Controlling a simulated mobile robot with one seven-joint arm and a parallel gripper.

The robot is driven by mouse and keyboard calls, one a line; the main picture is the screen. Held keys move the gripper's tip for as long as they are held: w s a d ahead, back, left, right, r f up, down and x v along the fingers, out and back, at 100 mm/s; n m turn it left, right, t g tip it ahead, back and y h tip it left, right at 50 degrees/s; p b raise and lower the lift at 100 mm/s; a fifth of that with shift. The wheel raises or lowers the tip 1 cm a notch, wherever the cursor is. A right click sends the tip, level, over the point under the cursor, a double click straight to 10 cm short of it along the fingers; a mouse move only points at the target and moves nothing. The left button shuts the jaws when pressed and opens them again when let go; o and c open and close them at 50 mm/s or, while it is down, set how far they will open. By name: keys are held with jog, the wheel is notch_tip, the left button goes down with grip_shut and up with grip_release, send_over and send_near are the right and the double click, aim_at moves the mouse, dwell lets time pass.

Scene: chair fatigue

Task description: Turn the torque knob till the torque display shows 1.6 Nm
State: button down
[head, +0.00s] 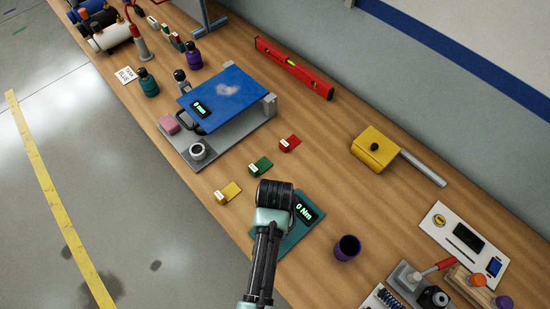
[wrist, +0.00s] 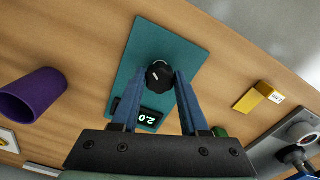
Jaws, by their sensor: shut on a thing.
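The torque knob (wrist: 159,74) is round and black with a white pointer mark, on a teal panel (wrist: 150,38). In the wrist view my gripper's (wrist: 160,84) two blue fingers lie on either side of the knob, shut on it. The torque display (wrist: 146,116) appears upside down there and reads 2.0; its unit is hidden by the left finger. In the head view my arm covers the knob and part of the panel (head: 292,246). The display (head: 306,209) shows "0 Nm" there, its front part hidden.
A purple cup (head: 347,248) stands close to the right of the panel. Yellow (head: 228,192), green (head: 260,167) and red (head: 290,144) blocks lie behind and left of it. A device with a blue plate (head: 240,92) stands farther back. Bare wood lies between the panel and the yellow box (head: 374,148).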

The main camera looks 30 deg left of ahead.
jog(key=shift+n+p, duration=0.65)
jog(key=shift+n, duration=1.05)
jog(key=shift+c, duration=2.1)
grip_release()
jog(key=shift+r, duration=0.1)
notch_tip(320, 180, up, 13)
jog(key=b, duration=0.1)
jog(key=shift+b, duration=0.3)
